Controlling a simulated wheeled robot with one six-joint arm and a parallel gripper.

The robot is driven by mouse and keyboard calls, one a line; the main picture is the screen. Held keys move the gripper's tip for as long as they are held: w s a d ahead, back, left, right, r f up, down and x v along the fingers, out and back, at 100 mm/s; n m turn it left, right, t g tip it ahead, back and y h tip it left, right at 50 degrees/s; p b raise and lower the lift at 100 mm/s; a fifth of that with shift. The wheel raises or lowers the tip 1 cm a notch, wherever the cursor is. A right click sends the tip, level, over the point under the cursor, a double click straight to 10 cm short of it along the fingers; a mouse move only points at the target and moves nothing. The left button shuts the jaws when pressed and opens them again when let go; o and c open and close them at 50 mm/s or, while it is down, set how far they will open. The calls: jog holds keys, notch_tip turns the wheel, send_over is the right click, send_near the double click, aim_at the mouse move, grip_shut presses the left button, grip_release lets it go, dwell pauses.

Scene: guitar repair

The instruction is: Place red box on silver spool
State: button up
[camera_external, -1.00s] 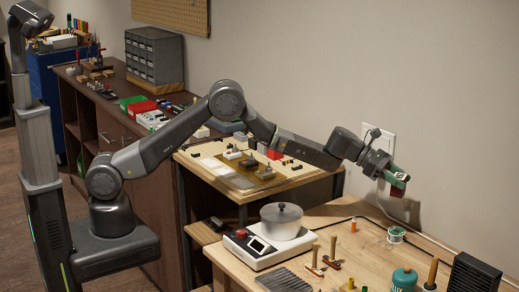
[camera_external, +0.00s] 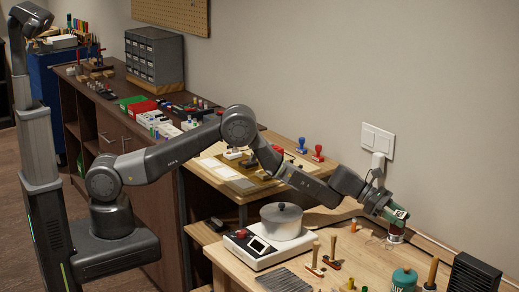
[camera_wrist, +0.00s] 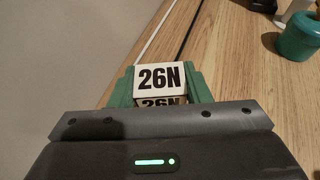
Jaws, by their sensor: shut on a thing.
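My gripper (camera_external: 397,216) is low over the right workbench, shut on the red box (camera_external: 396,230), whose red side shows just below the fingers. In the wrist view, the box's white label reading "26N" (camera_wrist: 161,77) sits between the green fingers (camera_wrist: 160,92). The silver spool (camera_external: 395,239) stands on the bench directly under the box and is mostly hidden by it and the gripper. The box looks very close to the spool's top; I cannot tell whether they touch. The spool is not seen in the wrist view.
A white scale (camera_external: 262,250) bearing a grey pot (camera_external: 282,220) stands left on the bench. A teal bottle (camera_external: 404,279), a wooden-handled tool (camera_external: 432,272) and a black box (camera_external: 474,274) stand at the front right.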

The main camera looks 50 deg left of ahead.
jog(key=shift+r, duration=0.15)
jog(key=shift+f, duration=0.2)
jog(key=o, duration=1.2)
jog(key=shift+c, duration=0.2)
jog(key=shift+r, duration=0.15)
jog(key=shift+r, duration=0.2)
jog(key=shift+s+a, duration=0.1)
jog(key=shift+a, duration=0.25)
jog(key=b+v, duration=0.2)
jog(key=v, duration=0.9)
